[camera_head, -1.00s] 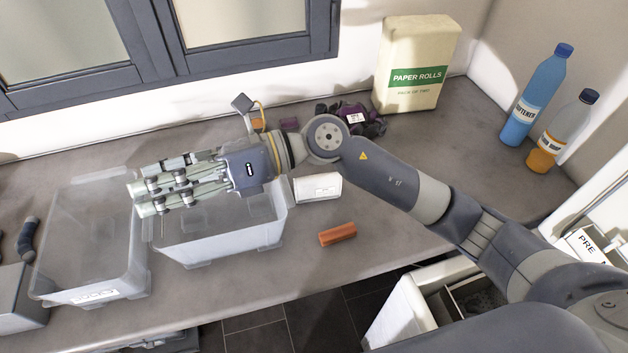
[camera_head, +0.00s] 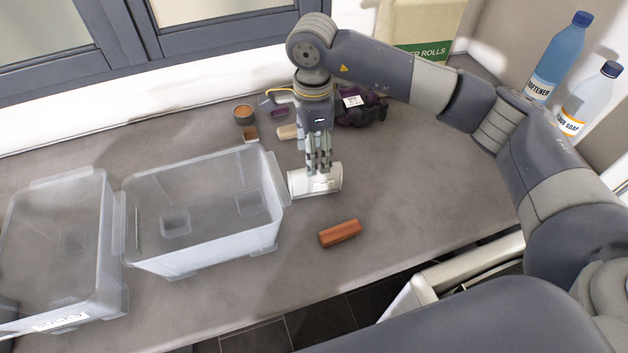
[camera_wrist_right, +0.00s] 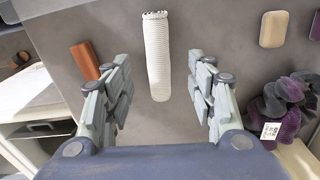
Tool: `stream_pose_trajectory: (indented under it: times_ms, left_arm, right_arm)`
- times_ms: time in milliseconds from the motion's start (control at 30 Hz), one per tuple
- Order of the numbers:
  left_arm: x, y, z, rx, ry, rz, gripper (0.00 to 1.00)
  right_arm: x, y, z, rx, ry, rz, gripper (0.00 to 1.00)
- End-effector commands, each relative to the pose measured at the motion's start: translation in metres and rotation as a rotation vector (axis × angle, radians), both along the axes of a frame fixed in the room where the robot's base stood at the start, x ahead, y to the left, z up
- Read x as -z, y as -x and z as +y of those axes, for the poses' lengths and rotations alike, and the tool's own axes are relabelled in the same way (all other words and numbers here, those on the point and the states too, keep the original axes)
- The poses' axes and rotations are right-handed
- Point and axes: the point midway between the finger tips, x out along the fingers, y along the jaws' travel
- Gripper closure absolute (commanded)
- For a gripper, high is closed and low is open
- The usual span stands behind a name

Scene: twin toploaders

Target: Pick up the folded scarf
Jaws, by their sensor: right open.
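A white, ribbed, elongated piece, which looks like the folded scarf (camera_head: 322,182), lies on the grey counter right of the clear bin. My right gripper (camera_head: 320,166) points down over it and hides part of its top. In the right wrist view the scarf (camera_wrist_right: 157,75) lies lengthwise between the spread fingers of my right gripper (camera_wrist_right: 160,62), with a gap on both sides. The fingers are open and hold nothing. I cannot tell how far the fingertips are above the counter. My left gripper is not in view.
Two clear bins (camera_head: 205,252) (camera_head: 105,275) stand left. An orange-brown block (camera_head: 340,233) lies in front of the scarf. A dark purple bundle with a white tag (camera_head: 362,108) and small items lie behind. Bottles (camera_head: 560,60) stand right.

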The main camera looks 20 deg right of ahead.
Motion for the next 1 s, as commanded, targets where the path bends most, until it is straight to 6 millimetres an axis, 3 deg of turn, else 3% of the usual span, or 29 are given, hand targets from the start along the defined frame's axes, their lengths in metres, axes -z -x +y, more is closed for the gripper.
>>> stream_pose_trajectory:
  times_ms: [133, 433, 700, 1000]
  left_arm:
    - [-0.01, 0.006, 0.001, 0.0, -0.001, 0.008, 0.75]
    - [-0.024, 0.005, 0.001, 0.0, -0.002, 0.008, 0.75]
    - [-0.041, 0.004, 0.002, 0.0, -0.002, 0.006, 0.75]
    - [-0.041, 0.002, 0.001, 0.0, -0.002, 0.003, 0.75]
  right_arm:
    - [0.022, 0.001, 0.0, 0.002, 0.0, 0.004, 0.48]
    - [0.046, 0.003, -0.001, 0.001, -0.001, 0.005, 0.48]
    - [0.082, 0.004, -0.002, 0.001, -0.002, 0.004, 0.48]
    - [0.089, 0.003, -0.002, 0.0, -0.002, 0.0, 0.48]
